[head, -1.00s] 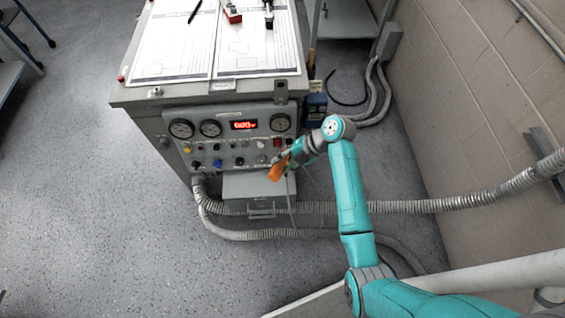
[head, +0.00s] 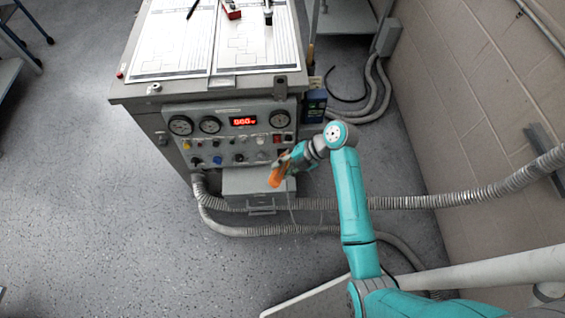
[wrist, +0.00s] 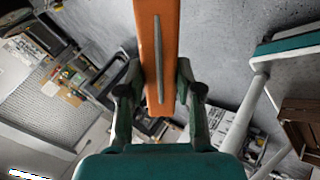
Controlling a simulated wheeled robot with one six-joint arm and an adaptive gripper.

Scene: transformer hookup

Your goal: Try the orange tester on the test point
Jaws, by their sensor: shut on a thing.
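The orange tester (head: 276,174) is in my gripper (head: 286,162) in front of the lower right of the transformer's control panel (head: 226,138). In the wrist view the tester (wrist: 147,50) is a long orange body with a thin grey rod along it, and it runs up out of the picture. The fingers of my gripper (wrist: 158,100) are shut on its near end. The panel carries dials, a red lit display (head: 243,121) and rows of coloured knobs and sockets. I cannot tell which one is the test point. The tester's tip and any contact with the panel cannot be made out.
A grey box (head: 250,183) juts out below the panel. Ribbed hoses (head: 330,206) cross the floor towards the right wall (head: 470,90). A dark blue box (head: 315,106) stands right of the cabinet. Papers (head: 257,48) lie on its top.

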